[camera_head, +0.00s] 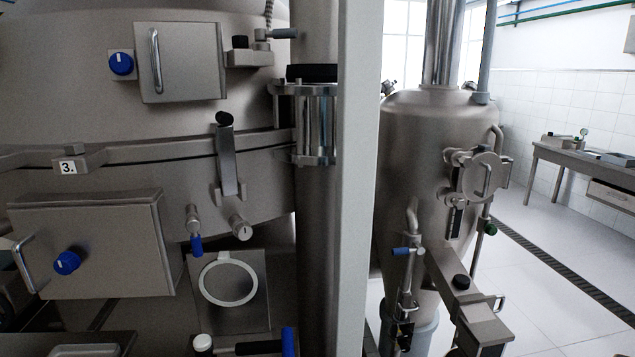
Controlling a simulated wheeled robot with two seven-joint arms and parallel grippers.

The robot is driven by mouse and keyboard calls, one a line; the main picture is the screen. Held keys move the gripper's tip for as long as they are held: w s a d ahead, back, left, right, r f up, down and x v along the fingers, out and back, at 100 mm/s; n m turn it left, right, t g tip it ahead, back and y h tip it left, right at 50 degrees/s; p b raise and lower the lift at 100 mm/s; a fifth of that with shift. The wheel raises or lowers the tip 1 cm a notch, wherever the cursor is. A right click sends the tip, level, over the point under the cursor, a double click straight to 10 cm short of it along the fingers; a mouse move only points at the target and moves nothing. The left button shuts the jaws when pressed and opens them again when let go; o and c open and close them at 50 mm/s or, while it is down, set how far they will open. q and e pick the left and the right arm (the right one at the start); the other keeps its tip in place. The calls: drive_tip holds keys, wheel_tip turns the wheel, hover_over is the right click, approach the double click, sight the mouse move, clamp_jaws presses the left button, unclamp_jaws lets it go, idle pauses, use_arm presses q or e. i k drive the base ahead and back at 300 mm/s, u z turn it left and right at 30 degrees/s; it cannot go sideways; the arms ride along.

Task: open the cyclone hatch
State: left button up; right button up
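The cyclone (415,150) is a steel vessel with a domed top and a cone-shaped lower part, standing right of the middle. Its hatch (486,176) is a round steel cover with a bar handle on the vessel's right side, with a clamp-like latch (456,215) at its lower left. The hatch looks shut, though its far edge is hard to make out. I see neither of my grippers in the head view.
A pale vertical post (358,180) stands left of the cyclone. A large steel machine (70,110) with boxes and blue knobs fills the left. Below the hatch is a steel box with a handle (484,325). White tiled floor (550,270) is free at right, before a workbench (590,168).

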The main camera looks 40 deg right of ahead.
sight(478, 184)
drive_tip(key=z, duration=2.25)
drive_tip(key=k, duration=0.3)
drive_tip(key=z, duration=0.85)
drive_tip(key=i, duration=1.2)
drive_tip(key=u, duration=1.1)
drive_tip(key=i, duration=0.55)
drive_tip(key=u, duration=0.6)
